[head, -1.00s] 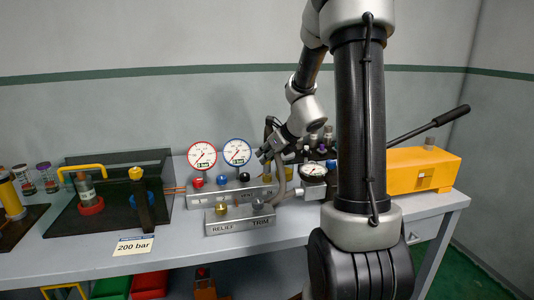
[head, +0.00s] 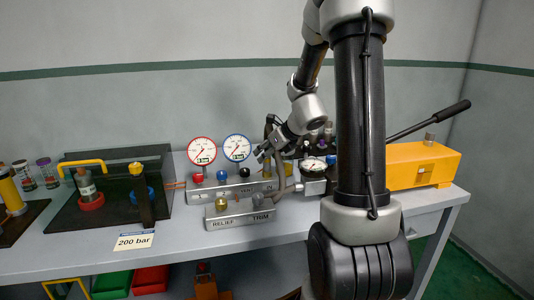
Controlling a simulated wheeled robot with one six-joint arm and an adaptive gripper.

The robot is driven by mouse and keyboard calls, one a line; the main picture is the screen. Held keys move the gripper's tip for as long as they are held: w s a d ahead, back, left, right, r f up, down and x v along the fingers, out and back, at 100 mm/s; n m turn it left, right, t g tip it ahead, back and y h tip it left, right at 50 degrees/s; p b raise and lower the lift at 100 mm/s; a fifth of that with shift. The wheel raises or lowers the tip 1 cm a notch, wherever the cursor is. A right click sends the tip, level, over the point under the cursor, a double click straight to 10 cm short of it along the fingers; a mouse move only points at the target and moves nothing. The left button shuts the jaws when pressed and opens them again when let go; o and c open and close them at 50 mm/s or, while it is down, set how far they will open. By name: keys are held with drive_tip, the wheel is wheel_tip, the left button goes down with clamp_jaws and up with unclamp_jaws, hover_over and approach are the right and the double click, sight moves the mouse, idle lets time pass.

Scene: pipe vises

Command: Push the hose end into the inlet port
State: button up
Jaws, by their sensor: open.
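My gripper (head: 264,152) is small in the head view, angled down and left above the right end of the valve manifold (head: 235,190). Its jaws are open. A grey-beige hose (head: 280,180) curves close under it, beside the manifold's right end. I cannot tell whether the jaws touch the hose. The hose end and the inlet port cannot be made out clearly at this size. A small block with a round gauge (head: 314,164) sits just right of the hose.
Red (head: 202,150) and blue (head: 237,147) gauges stand behind the manifold. A front block (head: 238,218) reads RELIEF and TRIM. A yellow pump box (head: 422,165) with a long lever is at right. A black tray (head: 110,208) is at left. The front left bench is mostly clear.

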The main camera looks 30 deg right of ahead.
drive_tip(key=v, duration=1.1)
drive_tip(key=shift+s+r, duration=0.2)
drive_tip(key=shift+r, duration=0.1)
drive_tip(key=s+a+f+n+g, duration=0.2)
drive_tip(key=s+f+n+g, duration=0.15)
drive_tip(key=s+n, duration=0.8)
drive_tip(key=s+a+r+n+h, duration=0.1)
drive_tip(key=s+a+r+n, duration=0.2)
drive_tip(key=n, duration=0.7)
drive_tip(key=s+a+r+n+h, duration=0.1)
drive_tip(key=s+a+r+n, duration=0.2)
drive_tip(key=s+n, duration=0.5)
drive_tip(key=a+n+g, duration=0.1)
drive_tip(key=n, duration=0.2)
drive_tip(key=shift+s+r, duration=0.15)
drive_tip(key=shift+r, duration=0.2)
drive_tip(key=shift+a+n, duration=0.1)
drive_tip(key=shift+n, duration=0.25)
drive_tip(key=shift+c, duration=0.2)
